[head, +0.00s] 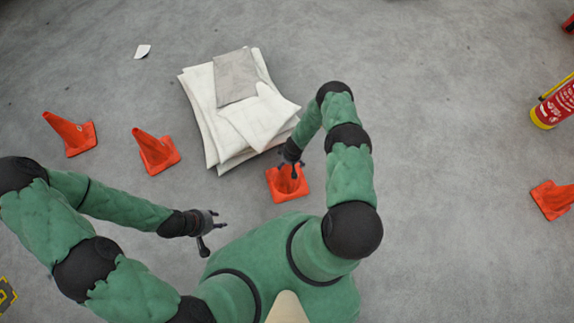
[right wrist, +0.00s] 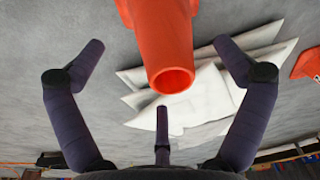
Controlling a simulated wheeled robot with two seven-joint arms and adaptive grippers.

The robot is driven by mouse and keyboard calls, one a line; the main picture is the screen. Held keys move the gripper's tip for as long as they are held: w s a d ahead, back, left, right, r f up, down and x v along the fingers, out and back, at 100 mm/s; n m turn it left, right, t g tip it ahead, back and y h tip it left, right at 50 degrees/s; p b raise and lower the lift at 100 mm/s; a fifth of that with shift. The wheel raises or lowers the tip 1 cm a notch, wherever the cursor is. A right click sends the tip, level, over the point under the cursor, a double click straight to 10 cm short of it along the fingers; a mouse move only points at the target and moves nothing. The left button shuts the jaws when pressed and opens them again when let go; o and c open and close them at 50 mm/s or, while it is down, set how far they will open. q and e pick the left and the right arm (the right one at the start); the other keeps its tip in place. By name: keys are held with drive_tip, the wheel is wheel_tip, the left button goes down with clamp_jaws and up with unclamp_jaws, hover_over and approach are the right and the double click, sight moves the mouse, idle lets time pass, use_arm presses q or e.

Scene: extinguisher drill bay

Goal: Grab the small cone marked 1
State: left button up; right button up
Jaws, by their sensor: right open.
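A small orange cone (head: 289,190) stands on the floor just in front of my body. My right gripper (head: 291,170) is open at the cone's upper part. In the right wrist view the cone (right wrist: 163,40) shows its open top between the spread fingers of that gripper (right wrist: 160,62); no finger clearly touches it. I cannot read a number on this cone or on the others: two at the left, the far left cone (head: 70,134) and its neighbour (head: 155,151), and one at the right (head: 552,199). My left gripper (head: 211,230) is open and empty over bare floor.
A stack of white sheets (head: 215,125) with a grey piece on top lies just behind the cone. A red extinguisher (head: 556,104) with a yellow base is at the right edge. A white scrap (head: 142,51) lies at the upper left.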

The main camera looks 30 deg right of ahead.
sight(287, 173)
drive_tip(key=f+b, duration=0.1)
drive_tip(key=f, duration=0.1)
drive_tip(key=f+b, duration=0.1)
drive_tip(key=f, duration=0.1)
drive_tip(key=w+a+f+b, duration=0.1)
drive_tip(key=f, duration=0.1)
drive_tip(key=shift+f, duration=0.2)
drive_tip(key=c, duration=1.7)
drive_tip(key=shift+r, duration=0.1)
